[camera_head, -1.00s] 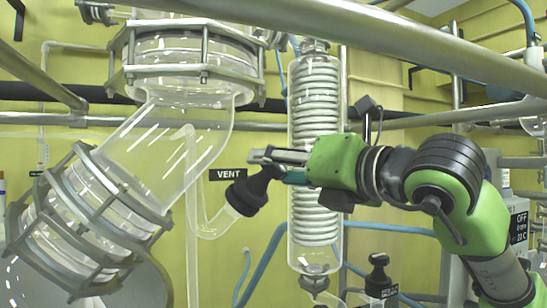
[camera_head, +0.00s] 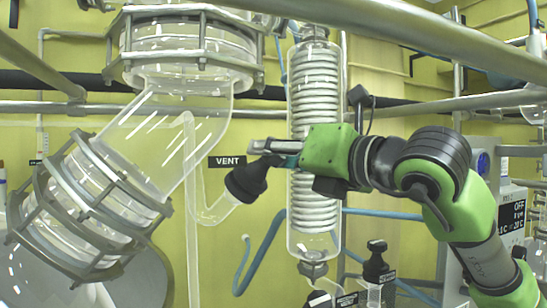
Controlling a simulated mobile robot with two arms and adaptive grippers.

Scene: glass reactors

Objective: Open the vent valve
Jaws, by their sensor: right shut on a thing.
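The vent valve (camera_head: 246,181) is a black knob at the end of a bent clear glass tube (camera_head: 208,212), just below a black VENT label (camera_head: 227,162). My right gripper (camera_head: 262,155) comes in from the right, and its fingers are shut on the upper part of the black valve knob. The fingers hide part of the knob's top. My left gripper is not in view.
A glass coil condenser (camera_head: 314,130) stands upright behind my right gripper. A large flanged glass vessel (camera_head: 185,55) with an angled branch fills the left. Metal pipes (camera_head: 430,40) cross the top.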

